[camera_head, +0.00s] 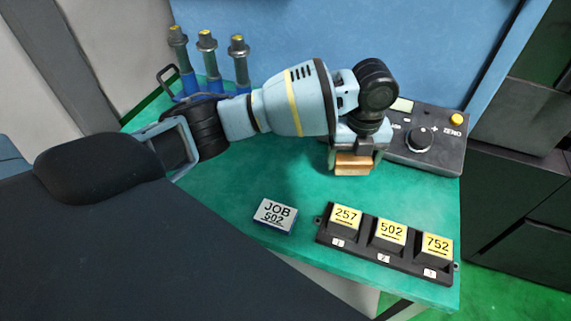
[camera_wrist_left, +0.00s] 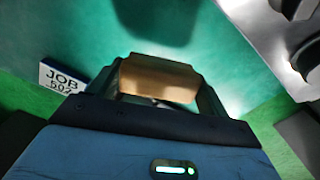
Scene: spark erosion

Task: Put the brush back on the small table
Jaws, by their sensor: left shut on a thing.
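My left gripper (camera_head: 354,152) reaches over the small table from the left and points down. It is shut on the brush (camera_head: 353,164), of which a copper-brown block shows below the fingers. In the left wrist view the brush (camera_wrist_left: 158,80) lies crosswise between the two fingertips (camera_wrist_left: 160,92). The small table (camera_head: 220,195) has a green top, and the brush is over its right part, in front of the grey control box. I cannot tell whether the brush touches the tabletop. My right gripper is not in view.
The grey control box (camera_head: 440,150) with a knob stands just right of the gripper. A JOB 502 card (camera_head: 274,214) and a black holder (camera_head: 380,258) with yellow-labelled blocks lie at the front. Several upright tools (camera_head: 208,60) stand back left. The table's left middle is clear.

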